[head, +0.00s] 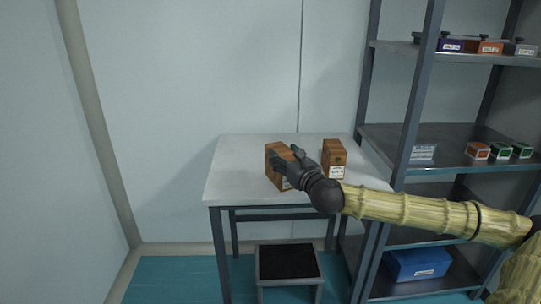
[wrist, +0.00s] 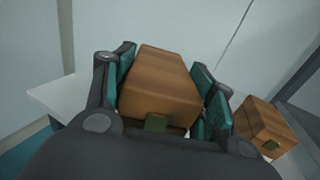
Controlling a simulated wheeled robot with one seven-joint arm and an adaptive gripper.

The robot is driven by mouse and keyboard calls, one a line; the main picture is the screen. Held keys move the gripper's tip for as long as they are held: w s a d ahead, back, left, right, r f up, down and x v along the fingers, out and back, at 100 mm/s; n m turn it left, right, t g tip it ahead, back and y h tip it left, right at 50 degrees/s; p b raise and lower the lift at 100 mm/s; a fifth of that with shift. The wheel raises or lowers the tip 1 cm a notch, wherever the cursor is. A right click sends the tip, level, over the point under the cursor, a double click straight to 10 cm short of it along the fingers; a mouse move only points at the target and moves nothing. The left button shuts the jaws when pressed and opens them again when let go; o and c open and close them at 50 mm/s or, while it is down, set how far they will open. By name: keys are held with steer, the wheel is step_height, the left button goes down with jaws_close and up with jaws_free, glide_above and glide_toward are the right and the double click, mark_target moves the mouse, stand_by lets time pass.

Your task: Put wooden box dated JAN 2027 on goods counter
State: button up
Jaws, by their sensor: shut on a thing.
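A wooden box (head: 275,158) is at the middle of the white-topped table (head: 235,180) in the head view. My gripper (head: 291,158) is shut on it, with fingers on both sides. In the wrist view the held wooden box (wrist: 160,82) lies between the green finger pads of my gripper (wrist: 165,95). A second wooden box (head: 334,157) stands to the right, apart from the held one, and shows in the wrist view (wrist: 262,125). Both boxes have white labels, but their dates are too small to read. I cannot tell whether the held box touches the tabletop.
A grey metal shelf unit (head: 400,135) stands right of the table, with small coloured boxes on its upper shelves and a blue bin (head: 418,264) low down. A black-topped stool (head: 288,262) stands in front below the table. The table's left part is clear.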

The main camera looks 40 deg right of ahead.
steer(key=shift+w+d+f+b, duration=0.1)
steer(key=shift+w+b, duration=0.1)
steer(key=shift+w, duration=0.45)
steer(key=shift+w+d+b, duration=0.15)
steer(key=shift+w+b, duration=0.05)
steer(key=shift+w, duration=0.4)
steer(key=shift+w+d+f+b, duration=0.1)
steer(key=shift+w+b, duration=0.1)
steer(key=shift+w, duration=0.45)
steer(key=w+d+f, duration=0.1)
steer(key=w+f, duration=0.3)
steer(key=w, duration=0.5)
steer(key=shift+w+d+b, duration=0.2)
steer(key=shift+w+b, duration=0.2)
steer(key=shift+f, duration=0.2)
steer(key=o, duration=1.4)
steer(key=shift+r, duration=0.15)
